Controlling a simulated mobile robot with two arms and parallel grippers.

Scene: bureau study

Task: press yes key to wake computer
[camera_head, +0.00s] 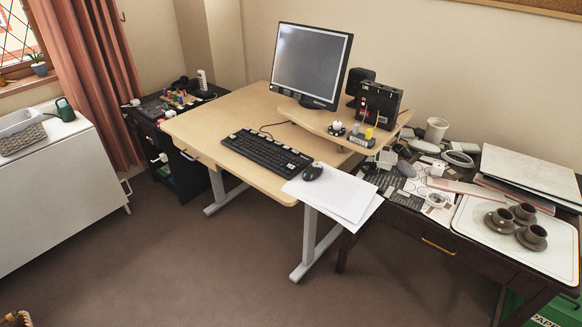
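A black keyboard (266,153) lies on the light wooden desk (205,126), near its front edge. Its single keys are too small here to tell a yes key apart. A monitor (311,62) with a dark grey screen stands on the raised corner shelf (328,126) behind the keyboard. Neither of my grippers is in view.
A dark table (427,236) on the right holds a white tray (489,238) with brown cups, folders and clutter. A black cabinet (190,150) stands left of the desk. A white cabinet (62,190) is at far left. The brown floor (190,255) before the desk is clear.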

